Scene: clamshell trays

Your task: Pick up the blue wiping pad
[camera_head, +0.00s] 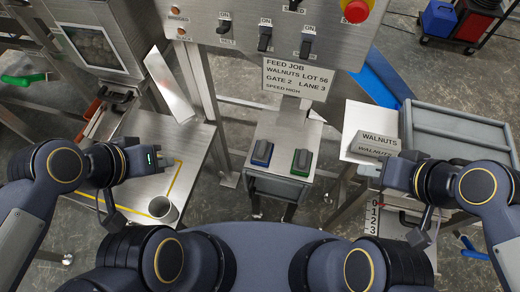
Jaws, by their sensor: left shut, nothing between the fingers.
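The blue wiping pad (262,152) appears as a small dark block with a blue edge, lying on the narrow metal stand in the middle. A similar green-edged block (301,161) lies just right of it. My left gripper (166,161) is shut and empty, over the left metal table and well left of the blue pad. My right gripper (381,174) is near the walnuts box on the right, well away from the pad; its fingers are too small and hidden to read. Neither gripper touches the pad.
A metal cup (163,208) stands on the left table (195,150) near a yellow line. A control panel (275,30) with switches and a feed job sign (295,79) is behind the stand. A walnuts box (370,150) and grey bin (465,119) are at right.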

